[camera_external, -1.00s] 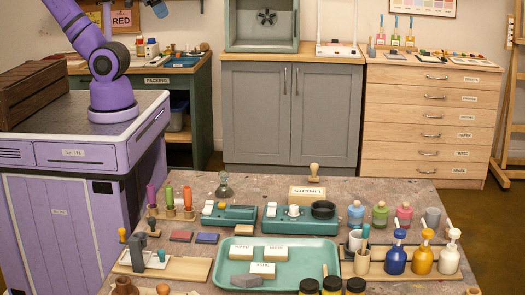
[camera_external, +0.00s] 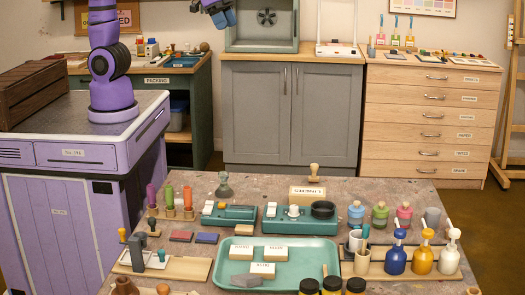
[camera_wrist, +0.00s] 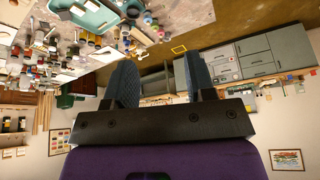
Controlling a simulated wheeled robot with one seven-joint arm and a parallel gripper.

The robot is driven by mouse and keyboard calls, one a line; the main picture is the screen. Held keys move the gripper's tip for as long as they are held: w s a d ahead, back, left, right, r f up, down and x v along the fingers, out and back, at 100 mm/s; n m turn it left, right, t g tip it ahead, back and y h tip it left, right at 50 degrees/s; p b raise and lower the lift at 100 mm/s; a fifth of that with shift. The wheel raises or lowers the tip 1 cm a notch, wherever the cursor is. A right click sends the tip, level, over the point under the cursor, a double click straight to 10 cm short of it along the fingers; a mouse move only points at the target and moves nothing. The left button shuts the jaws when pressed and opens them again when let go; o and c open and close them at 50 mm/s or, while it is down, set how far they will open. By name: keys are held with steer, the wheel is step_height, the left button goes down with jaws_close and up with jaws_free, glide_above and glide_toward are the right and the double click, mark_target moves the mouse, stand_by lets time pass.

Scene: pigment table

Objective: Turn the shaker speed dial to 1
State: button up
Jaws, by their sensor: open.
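Two teal devices stand on the work table, and I cannot tell for sure which is the shaker. The left teal device (camera_external: 237,215) carries a small pale knob (camera_external: 207,208). The right teal device (camera_external: 272,224) has a white knob (camera_external: 293,210) and a black round fitting (camera_external: 322,209). Any dial numbers are too small to read. My gripper (camera_external: 222,18) is at the top edge of the external view, high above and behind the table, far from both devices. In the wrist view my gripper (camera_wrist: 163,82) is open, with nothing between its two fingers.
The table holds a green tray (camera_external: 314,255) with labelled blocks, pigment bottles (camera_external: 379,214), pump bottles (camera_external: 396,256), colored tubes (camera_external: 169,196) and a stamp (camera_external: 314,176). Grey cabinets (camera_external: 290,110) stand behind. The air between my gripper and the table looks clear.

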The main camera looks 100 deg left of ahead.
steer(key=w+d+f+m, duration=0.2)
steer(key=w+d+f, duration=0.5)
steer(key=w, duration=0.3)
steer(key=m+g+h, duration=0.1)
steer(key=m+h, duration=0.1)
steer(key=m, duration=0.1)
glide_toward(294, 207)
steer(key=x, duration=0.9)
steer(key=shift+a+f, duration=0.1)
steer(key=c, duration=0.9)
